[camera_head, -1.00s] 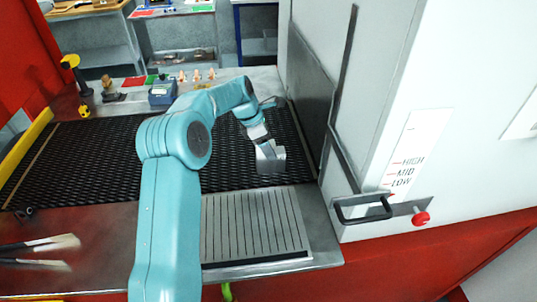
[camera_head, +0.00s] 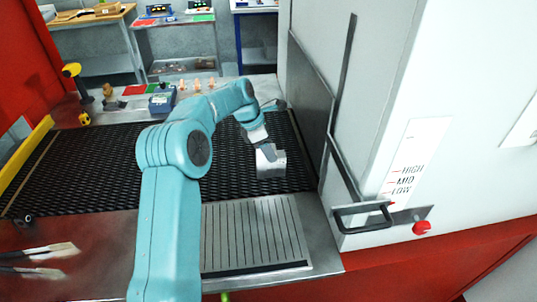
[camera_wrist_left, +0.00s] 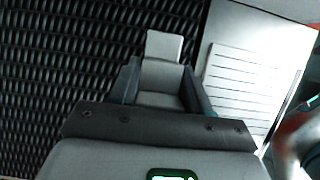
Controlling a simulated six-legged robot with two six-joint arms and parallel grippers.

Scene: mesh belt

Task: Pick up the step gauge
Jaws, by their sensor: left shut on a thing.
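The step gauge (camera_head: 277,166) is a silver-grey metal block with a stepped outline. My left gripper (camera_head: 267,152) is shut on it, over the right part of the black mesh belt (camera_head: 90,165). In the left wrist view the gauge (camera_wrist_left: 164,46) stands out beyond the two fingers of my left gripper (camera_wrist_left: 162,82), one finger on each side of it. Whether the gauge touches the belt or hangs just above it I cannot tell. My right gripper is not in view.
A grooved metal plate (camera_head: 255,235) lies in front of the belt. A white cabinet with a handle (camera_head: 365,218) and red knob (camera_head: 422,228) stands right. Brushes (camera_head: 45,252) lie front left. A blue meter (camera_head: 162,100) and yellow-topped tool (camera_head: 72,72) stand behind the belt.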

